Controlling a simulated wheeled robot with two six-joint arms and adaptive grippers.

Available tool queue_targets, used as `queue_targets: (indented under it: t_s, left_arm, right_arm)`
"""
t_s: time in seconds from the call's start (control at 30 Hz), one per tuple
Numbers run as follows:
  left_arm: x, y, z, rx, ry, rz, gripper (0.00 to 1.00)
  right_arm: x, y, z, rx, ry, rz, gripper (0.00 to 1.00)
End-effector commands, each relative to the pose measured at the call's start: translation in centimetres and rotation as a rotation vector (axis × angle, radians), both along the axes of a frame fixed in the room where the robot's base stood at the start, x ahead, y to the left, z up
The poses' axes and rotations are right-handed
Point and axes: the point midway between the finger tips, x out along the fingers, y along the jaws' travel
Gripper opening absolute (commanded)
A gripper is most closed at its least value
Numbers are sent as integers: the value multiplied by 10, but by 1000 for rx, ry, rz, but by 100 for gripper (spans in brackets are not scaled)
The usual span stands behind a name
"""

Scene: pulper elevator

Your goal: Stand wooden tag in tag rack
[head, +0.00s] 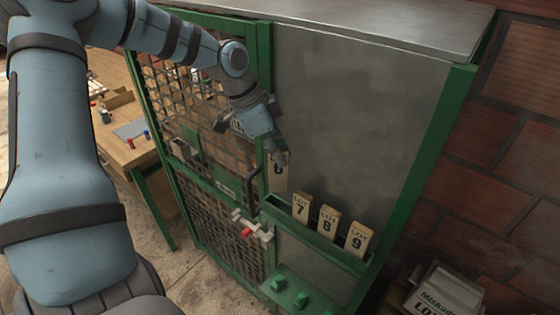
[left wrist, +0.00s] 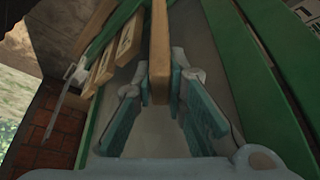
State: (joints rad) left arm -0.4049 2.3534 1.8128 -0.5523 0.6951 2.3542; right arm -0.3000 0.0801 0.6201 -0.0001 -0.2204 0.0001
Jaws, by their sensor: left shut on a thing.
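My left gripper (head: 279,157) is shut on a pale wooden tag marked 6 (head: 278,176). The tag is roughly upright, with its lower end close to the left end of the green tag rack (head: 312,233). I cannot tell whether it touches the rack. In the left wrist view the held tag (left wrist: 159,55) shows edge-on between the two fingers of the left gripper (left wrist: 160,95). Wooden tags LOT 7 (head: 302,208), LOT 8 (head: 328,223) and LOT 9 (head: 356,240) stand in the rack to the right. My right gripper is not in view.
The rack is on the front of a grey panel (head: 355,110) in a green frame. A mesh door (head: 195,110) with a red-tipped latch (head: 248,232) is at left. A wooden table (head: 125,145) stands left, a brick wall (head: 510,150) right.

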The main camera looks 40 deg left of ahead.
Motion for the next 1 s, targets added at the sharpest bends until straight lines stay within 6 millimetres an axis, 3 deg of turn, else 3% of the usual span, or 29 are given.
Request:
queue_targets:
  t_s: [0.27, 0.73, 0.77, 0.8, 1.0]
  left_arm:
    - [-2, 0, -42, 0, 5, 1, 0]
    - [3, 0, -55, -2, 0, 1, 0]
    - [3, 0, -54, -1, 1, 1, 17]
    - [3, 0, -53, -1, 1, 1, 21]
    - [3, 0, -53, -1, 1, 1, 21]
  right_arm:
    - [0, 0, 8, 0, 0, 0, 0]
    - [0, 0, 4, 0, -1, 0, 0]
    - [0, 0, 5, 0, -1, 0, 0]
    - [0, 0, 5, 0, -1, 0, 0]
    - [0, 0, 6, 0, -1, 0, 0]
